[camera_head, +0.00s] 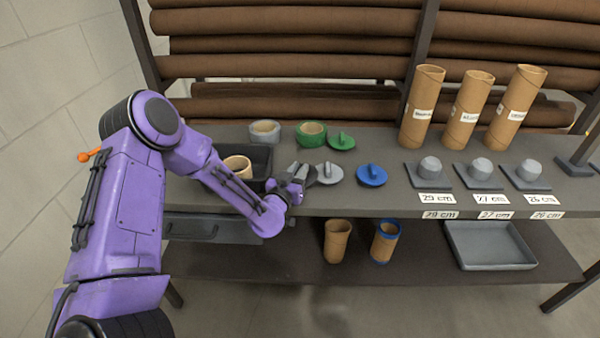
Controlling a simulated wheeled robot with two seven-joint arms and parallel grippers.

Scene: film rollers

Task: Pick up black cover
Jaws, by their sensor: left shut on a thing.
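My left gripper (299,178) reaches in from the left to the front part of the grey table. It is shut on the black cover (311,176), a dark disc mostly hidden by the fingers. The black cover is just left of a grey cover (329,174), and I cannot tell whether they touch or whether the black one is off the table. A blue cover (371,176) lies further right and a green cover (342,142) lies behind. My right gripper is not in view.
A dark bin (262,156) holding a cardboard tube (238,166) stands beside my left forearm. Grey (265,131) and green (311,133) rings stand at the back. Tall tubes (422,105) and labelled grey stands (430,175) are at the right. A shelf below holds two tubes (337,240) and a tray (490,247).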

